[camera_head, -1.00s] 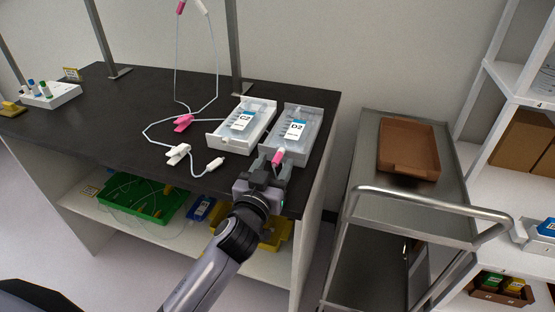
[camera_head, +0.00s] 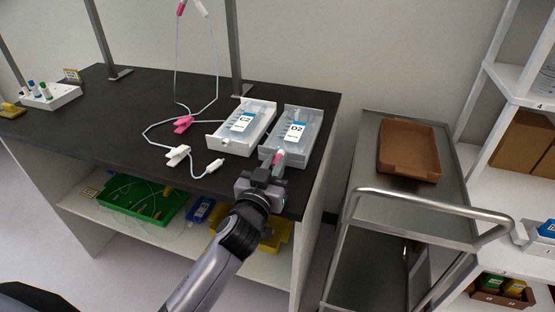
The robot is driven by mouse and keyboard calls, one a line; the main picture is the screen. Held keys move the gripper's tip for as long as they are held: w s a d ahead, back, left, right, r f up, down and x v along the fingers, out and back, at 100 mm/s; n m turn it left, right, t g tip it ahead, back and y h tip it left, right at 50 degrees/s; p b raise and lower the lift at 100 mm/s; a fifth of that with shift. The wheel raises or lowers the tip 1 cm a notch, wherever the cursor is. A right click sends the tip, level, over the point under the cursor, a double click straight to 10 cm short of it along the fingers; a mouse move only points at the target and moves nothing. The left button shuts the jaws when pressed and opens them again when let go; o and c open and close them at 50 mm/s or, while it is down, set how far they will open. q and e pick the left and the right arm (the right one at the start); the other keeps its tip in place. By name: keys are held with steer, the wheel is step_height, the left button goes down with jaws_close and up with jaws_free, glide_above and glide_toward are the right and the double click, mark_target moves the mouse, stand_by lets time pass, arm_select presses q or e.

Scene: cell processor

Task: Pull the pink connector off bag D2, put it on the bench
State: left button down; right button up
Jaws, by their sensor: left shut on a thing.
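Bag D2 (camera_head: 296,130) lies in a clear-white tray near the right end of the dark bench (camera_head: 105,115). The small pink connector (camera_head: 280,157) is at the tray's near end, by the bench's front edge. My left gripper (camera_head: 272,170) comes up from below and is shut on the pink connector, with its fingers hiding part of it. I cannot tell whether the connector is still joined to the bag. My right gripper is not in view.
Bag C2 (camera_head: 242,121) lies in a tray to the left. A white connector (camera_head: 215,167), a white clamp (camera_head: 178,155) and a pink clamp (camera_head: 183,124) lie on tubing left of it. A steel cart (camera_head: 367,160) with a brown tray (camera_head: 409,177) stands right. The bench's left middle is clear.

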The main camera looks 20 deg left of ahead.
arm_select(q)
steer(key=shift+s, duration=0.15)
steer(key=shift+s, duration=1.4)
steer(key=shift+s, duration=0.2)
steer(key=shift+d+f+b, duration=0.1)
steer(key=shift+f+b, duration=0.65)
steer(key=shift+f, duration=0.4)
steer(key=c, duration=1)
jaws_free()
steer(key=shift+c, duration=0.2)
steer(key=shift+s, duration=0.15)
